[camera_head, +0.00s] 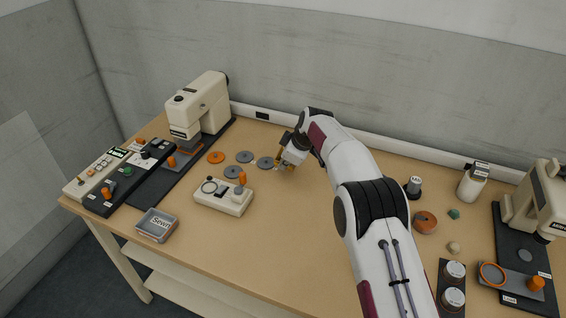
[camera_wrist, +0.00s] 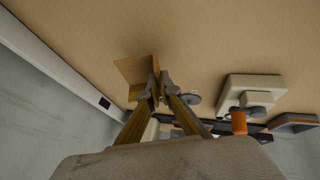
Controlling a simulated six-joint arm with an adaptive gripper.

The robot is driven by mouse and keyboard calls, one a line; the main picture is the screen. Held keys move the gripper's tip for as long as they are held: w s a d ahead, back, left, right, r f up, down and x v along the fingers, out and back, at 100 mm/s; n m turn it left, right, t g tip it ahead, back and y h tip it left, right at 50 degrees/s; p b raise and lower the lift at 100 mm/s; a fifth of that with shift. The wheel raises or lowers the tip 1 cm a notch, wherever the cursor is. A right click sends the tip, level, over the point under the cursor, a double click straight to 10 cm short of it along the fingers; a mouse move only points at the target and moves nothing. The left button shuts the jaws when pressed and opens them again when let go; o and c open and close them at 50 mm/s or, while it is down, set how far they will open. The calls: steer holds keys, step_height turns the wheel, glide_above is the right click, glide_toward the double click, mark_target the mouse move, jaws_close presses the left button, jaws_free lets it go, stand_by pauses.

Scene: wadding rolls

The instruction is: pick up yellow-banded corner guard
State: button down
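A tan, L-shaped corner guard (camera_wrist: 134,69) shows in the wrist view at the tips of my gripper (camera_wrist: 160,82). One of its walls stands between the two fingertips, which are close together and appear shut on it. The other wall spreads out to the left. In the head view my gripper (camera_head: 282,166) is low over the back middle of the table, and the guard is small and mostly hidden there. Whether it touches the table is not clear.
Several grey discs (camera_head: 245,157) and an orange disc (camera_head: 216,157) lie left of my gripper. A cream box with an orange knob (camera_head: 222,197) stands in front of them. A sewing machine (camera_head: 200,105) stands behind left. The table's front middle (camera_head: 275,250) is clear.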

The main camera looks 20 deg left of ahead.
steer(key=shift+s+d, duration=1.55)
steer(key=shift+d, duration=0.8)
steer(key=shift+s+d, duration=1.5)
steer(key=shift+d, duration=0.9)
steer(key=shift+s+d, duration=1.55)
steer(key=shift+d, duration=0.8)
